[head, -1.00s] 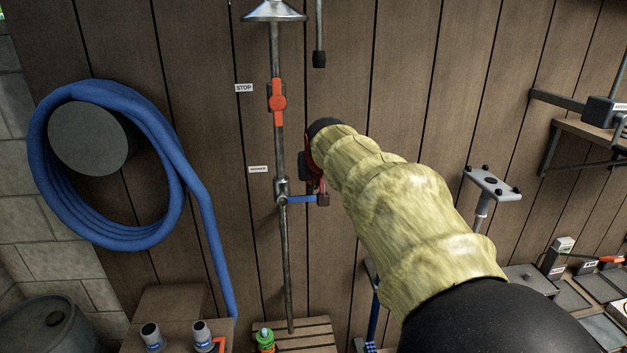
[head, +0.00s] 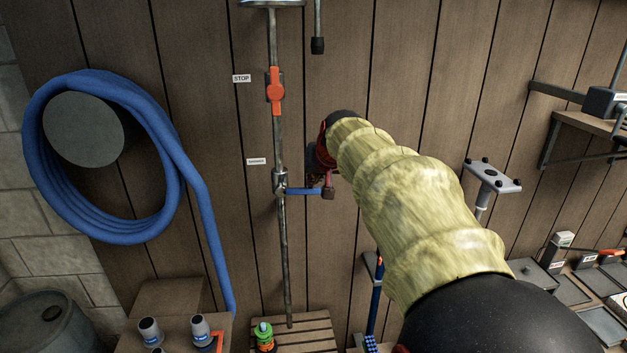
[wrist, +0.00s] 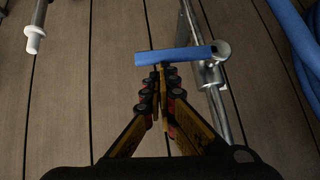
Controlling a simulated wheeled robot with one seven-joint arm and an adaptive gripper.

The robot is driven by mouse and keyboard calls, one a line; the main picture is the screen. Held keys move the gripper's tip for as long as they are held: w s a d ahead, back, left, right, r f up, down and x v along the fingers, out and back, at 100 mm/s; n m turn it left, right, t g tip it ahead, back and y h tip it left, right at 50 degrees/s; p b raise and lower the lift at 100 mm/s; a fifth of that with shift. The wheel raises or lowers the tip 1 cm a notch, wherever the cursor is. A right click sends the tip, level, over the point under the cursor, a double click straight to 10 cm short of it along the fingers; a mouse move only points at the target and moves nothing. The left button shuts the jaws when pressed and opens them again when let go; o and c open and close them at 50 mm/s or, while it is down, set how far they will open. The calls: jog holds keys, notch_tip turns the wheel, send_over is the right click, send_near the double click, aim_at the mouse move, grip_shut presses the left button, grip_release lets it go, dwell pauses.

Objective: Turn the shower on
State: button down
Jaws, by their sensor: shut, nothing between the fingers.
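The shower pipe (head: 284,240) runs up the plank wall to a metal shower head (head: 272,3), cut off by the top edge. Low on the pipe is a metal valve (head: 279,183) with a blue lever (head: 303,191) pointing right, roughly level. The lever also crosses the top middle of the wrist view (wrist: 175,56). My gripper (wrist: 160,74) is shut and empty, its fingertips close to the lever's free half; I cannot tell whether they touch. In the head view my gripper (head: 324,178) is by the lever's right end, partly hidden by my arm.
A red valve handle (head: 275,92) is higher on the pipe, beside a STOP label (head: 242,78). A coiled blue hose (head: 100,160) hangs at left. A grey fixture (head: 490,178) stands to the right, and a slatted bench (head: 300,330) below. Another small label (head: 257,161) is above the valve.

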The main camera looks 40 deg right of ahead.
aim_at(318, 192)
jog(key=f+b, duration=0.1)
jog(key=b, duration=0.1)
jog(key=f+m+t+y+b, duration=0.1)
jog(key=f+b, duration=0.1)
jog(key=shift+s+d, duration=0.2)
jog(key=shift+d, duration=0.2)
jog(key=f+t+y+b, duration=0.1)
jog(key=b, duration=0.3)
jog(key=shift+d+f+m, duration=0.1)
jog(key=shift+f+m, duration=0.1)
jog(key=shift+m, duration=0.2)
jog(key=w+a+f+m+t+y+b, duration=0.2)
jog(key=f+b, duration=0.6)
jog(key=b, duration=1.2)
jog(key=shift+w+a+m+t+y, duration=0.4)
jog(key=shift+a+m+t+y, duration=0.95)
jog(key=shift+t, duration=0.65)
jog(key=shift+d+b, duration=0.1)
jog(key=shift+b, duration=0.2)
